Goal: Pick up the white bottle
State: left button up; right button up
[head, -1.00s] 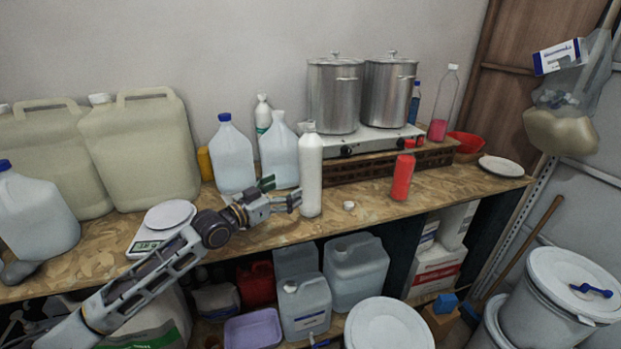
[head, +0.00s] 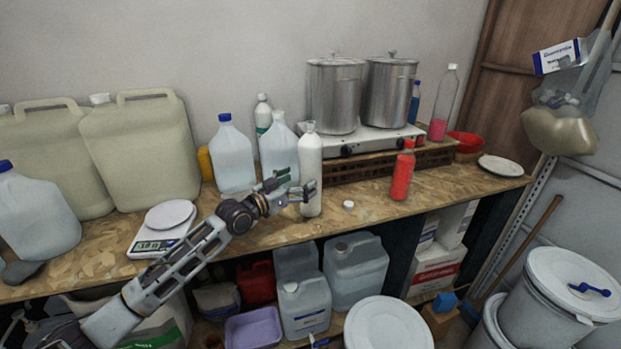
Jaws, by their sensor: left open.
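A tall, slim white bottle (head: 309,160) stands upright near the front of the wooden workbench, left of the red bottle. My left gripper (head: 306,190) is open at the white bottle's lower part. Its fingers overlap the bottle's left side and front in the head view; I cannot tell whether they touch it. A second white bottle with a green label (head: 263,115) stands farther back, partly hidden by a translucent jug. My right gripper is not in view.
Translucent jugs (head: 232,158) stand just left of the white bottle. A red bottle (head: 402,172) and a small white cap (head: 348,205) are to its right. A gas stove (head: 375,139) with two steel pots is behind. A scale (head: 160,236) sits at the left front.

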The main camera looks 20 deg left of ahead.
aim_at(302, 178)
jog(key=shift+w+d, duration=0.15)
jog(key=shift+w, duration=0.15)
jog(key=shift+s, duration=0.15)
pick_arm(q)
jog(key=shift+w+d, duration=0.1)
jog(key=shift+w, duration=0.05)
jog(key=shift+w+d, duration=0.1)
jog(key=shift+w, duration=0.2)
jog(key=shift+w+d+r, duration=0.1)
jog(key=shift+w+d, duration=0.15)
jog(key=shift+w, duration=0.35)
jog(key=shift+p+x, duration=0.4)
jog(key=shift+x, duration=0.6)
jog(key=shift+w+d, duration=0.2)
jog(key=shift+w, duration=0.3)
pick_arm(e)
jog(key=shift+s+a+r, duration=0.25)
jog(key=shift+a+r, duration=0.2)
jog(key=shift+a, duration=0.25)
pick_arm(q)
jog(key=shift+c, duration=0.5)
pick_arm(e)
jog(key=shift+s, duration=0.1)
